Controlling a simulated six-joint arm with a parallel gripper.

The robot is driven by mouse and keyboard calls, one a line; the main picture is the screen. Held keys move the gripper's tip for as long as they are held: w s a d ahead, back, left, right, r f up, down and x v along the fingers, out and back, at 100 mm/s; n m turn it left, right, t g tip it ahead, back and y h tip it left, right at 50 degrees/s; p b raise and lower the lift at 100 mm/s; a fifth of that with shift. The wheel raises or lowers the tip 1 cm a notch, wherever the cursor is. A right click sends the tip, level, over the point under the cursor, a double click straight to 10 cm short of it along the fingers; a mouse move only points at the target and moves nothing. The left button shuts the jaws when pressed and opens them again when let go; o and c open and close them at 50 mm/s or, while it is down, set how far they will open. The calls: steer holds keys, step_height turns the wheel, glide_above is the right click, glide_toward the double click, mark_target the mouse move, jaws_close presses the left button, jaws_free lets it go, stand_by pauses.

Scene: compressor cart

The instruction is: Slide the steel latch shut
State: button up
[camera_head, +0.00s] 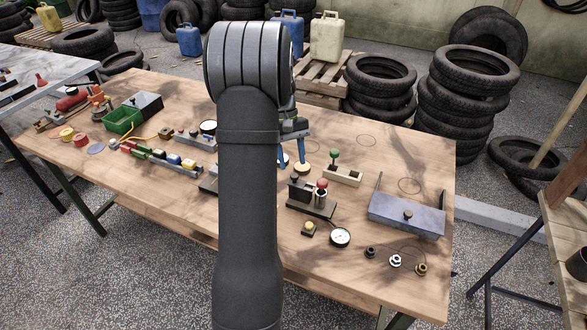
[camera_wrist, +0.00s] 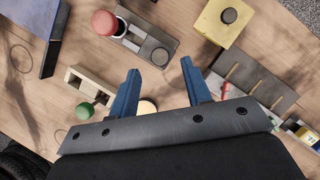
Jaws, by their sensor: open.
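One is a beige block (camera_head: 345,176) with a green ball knob (camera_head: 333,154); the knob also shows in the wrist view (camera_wrist: 86,112). The other is a dark base (camera_head: 306,207) with a red knob (camera_head: 322,183), also in the wrist view (camera_wrist: 105,22). My gripper (camera_head: 291,152) is open and empty above the table, its blue fingers apart in the wrist view (camera_wrist: 160,66). My arm hides part of the table's middle.
A grey-blue box (camera_head: 406,215) stands at the right of the wooden table (camera_head: 240,105). A gauge (camera_head: 340,237), a yellow button (camera_head: 309,228) and several small fittings lie near the front edge. Wires, blocks and a green bin (camera_head: 121,120) crowd the left. Bare wood lies beyond the beige block.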

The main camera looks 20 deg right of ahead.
mark_target(295, 175)
steer(key=shift+x, duration=1.85)
jaws_close()
